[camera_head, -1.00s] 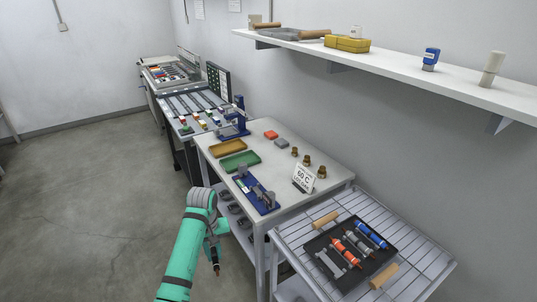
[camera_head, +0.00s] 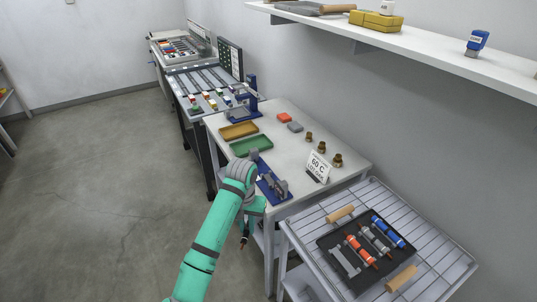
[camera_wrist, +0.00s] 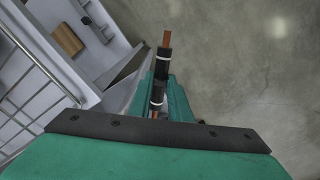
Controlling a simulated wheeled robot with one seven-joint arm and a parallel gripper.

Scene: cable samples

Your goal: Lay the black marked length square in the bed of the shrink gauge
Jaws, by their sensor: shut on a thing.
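The black marked length (camera_wrist: 161,75) is in my gripper (camera_wrist: 158,108) in the wrist view. It is black with pale bands, and a copper-coloured end sticks out. In the head view my gripper (camera_head: 245,228) hangs low over the floor, in front of the table's near side, and the black length (camera_head: 244,240) points downward from it. The shrink gauge, a blue base with grey upright parts (camera_head: 272,183), stands on the table's near edge. My arm partly hides its left end, and its bed is too small to make out fully.
The table (camera_head: 345,160) also holds an ochre tray (camera_head: 239,131), a green tray (camera_head: 251,146), brass pieces (camera_head: 322,146) and a "60 C" sign (camera_head: 317,167). A wire rack (camera_head: 440,235) with a dark tray of coloured lengths stands at right. A shelf (camera_head: 430,50) runs above.

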